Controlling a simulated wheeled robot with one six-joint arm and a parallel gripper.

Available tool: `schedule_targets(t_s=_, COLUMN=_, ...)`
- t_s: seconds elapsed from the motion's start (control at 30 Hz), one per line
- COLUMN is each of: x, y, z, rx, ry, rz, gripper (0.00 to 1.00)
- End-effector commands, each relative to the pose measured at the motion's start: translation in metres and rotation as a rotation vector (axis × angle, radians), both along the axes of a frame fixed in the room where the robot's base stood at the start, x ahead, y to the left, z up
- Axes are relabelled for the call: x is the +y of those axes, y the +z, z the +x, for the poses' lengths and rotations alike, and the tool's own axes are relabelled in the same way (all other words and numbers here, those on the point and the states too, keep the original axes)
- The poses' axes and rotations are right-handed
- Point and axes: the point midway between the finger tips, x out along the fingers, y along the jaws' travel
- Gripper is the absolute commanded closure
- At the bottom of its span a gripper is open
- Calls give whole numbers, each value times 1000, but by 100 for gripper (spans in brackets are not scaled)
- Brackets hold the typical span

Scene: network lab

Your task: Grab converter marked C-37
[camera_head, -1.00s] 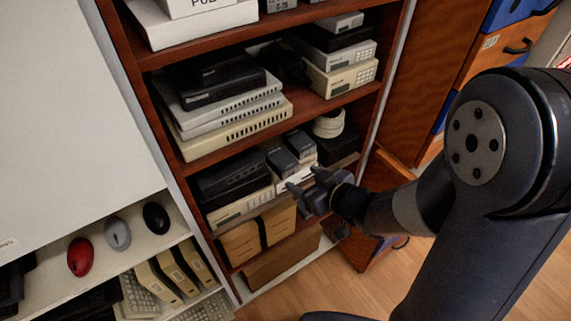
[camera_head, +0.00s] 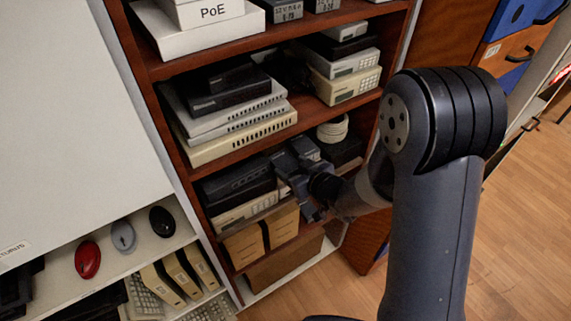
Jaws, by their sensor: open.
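Small dark boxes (camera_head: 302,145) sit in the lower middle bay of the brown shelf, on top of a light device; they may be converters. I cannot read a C-37 mark on them. My gripper (camera_head: 287,177) is open at the front of this bay, right by these boxes. It is dark against them, so I cannot tell whether its fingers touch or straddle one. It hides part of the boxes and the device below. Two more small grey boxes with labels (camera_head: 284,10) stand on the top shelf; their print is too small to read surely.
Left of the gripper, black devices (camera_head: 236,180) are stacked on a light one. White cable coils (camera_head: 333,129) lie to the right. The shelf board above holds stacked switches (camera_head: 235,136). Brown boxes (camera_head: 282,224) stand below. Red, grey and black mice lie at left.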

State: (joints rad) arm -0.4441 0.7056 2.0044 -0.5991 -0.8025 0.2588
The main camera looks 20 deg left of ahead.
Motion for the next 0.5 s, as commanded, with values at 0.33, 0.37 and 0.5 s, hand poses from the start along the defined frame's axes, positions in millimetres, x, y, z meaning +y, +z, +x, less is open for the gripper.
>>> schedule_targets(t_s=0.33, x=11, y=-6, z=9, rx=-1, ry=0, rz=-1, gripper=40)
schedule_targets(t_s=0.37, x=11, y=-6, z=9, rx=-1, ry=0, rz=-1, gripper=40)
schedule_targets(t_s=0.5, x=11, y=-6, z=9, rx=-1, ry=0, rz=-1, gripper=47)
